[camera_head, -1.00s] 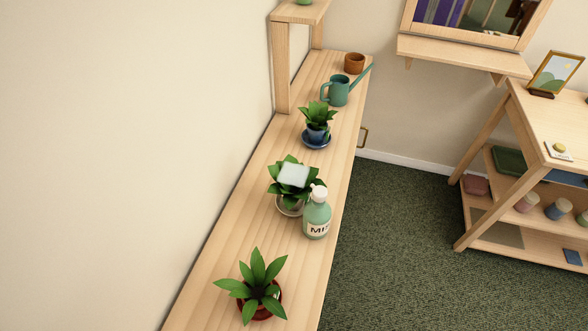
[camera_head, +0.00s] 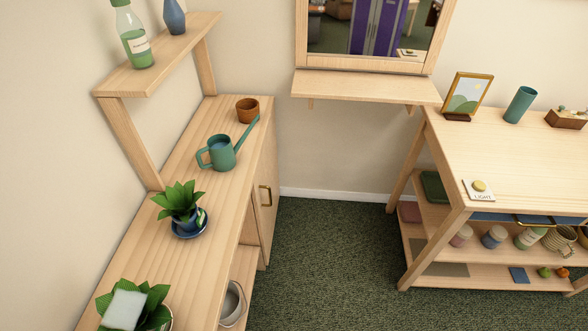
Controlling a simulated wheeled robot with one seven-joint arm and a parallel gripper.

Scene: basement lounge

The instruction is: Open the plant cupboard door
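The plant cupboard is the long light-wood unit (camera_head: 150,235) along the left wall, with plants on its top. A wooden door (camera_head: 262,200) shows at its far end, seen at a steep angle, with a brass handle (camera_head: 266,195). The door looks closed. To its near side is an open bay holding a metal bucket (camera_head: 233,303). My gripper is not in view.
A green watering can (camera_head: 222,152), a terracotta pot (camera_head: 247,110) and potted plants (camera_head: 181,203) stand on top. A wooden workbench (camera_head: 520,165) stands to the right and a mirror shelf (camera_head: 365,88) juts from the back wall. Green carpet (camera_head: 320,250) between them is clear.

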